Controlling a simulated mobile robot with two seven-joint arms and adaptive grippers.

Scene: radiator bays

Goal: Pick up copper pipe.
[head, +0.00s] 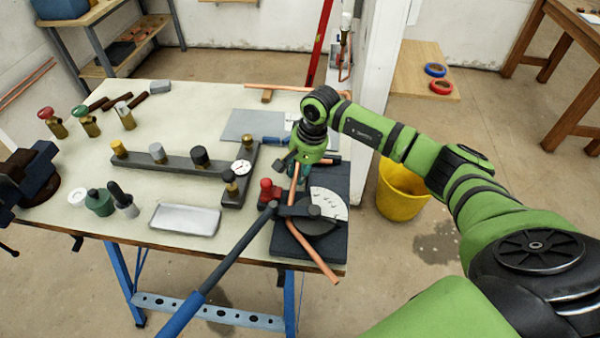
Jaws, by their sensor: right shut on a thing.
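My right gripper (297,166) reaches down over the right part of the workbench and is shut on the upper end of a copper pipe (312,250). This pipe runs from the gripper down through a pipe bender (318,228) and sticks out past the bench's front edge. The bender's forming wheel and handle cover part of the pipe, and the gripper hides its upper end. Another copper pipe (275,87) lies along the back edge of the bench. My left gripper is not in view.
The bender's long blue-handled lever (222,265) extends over the front edge. A pressure-test manifold (165,163), a metal tray (185,219) and several valves (88,123) occupy the workbench (220,100). A yellow bucket (401,192) stands at right, beside a white wall end.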

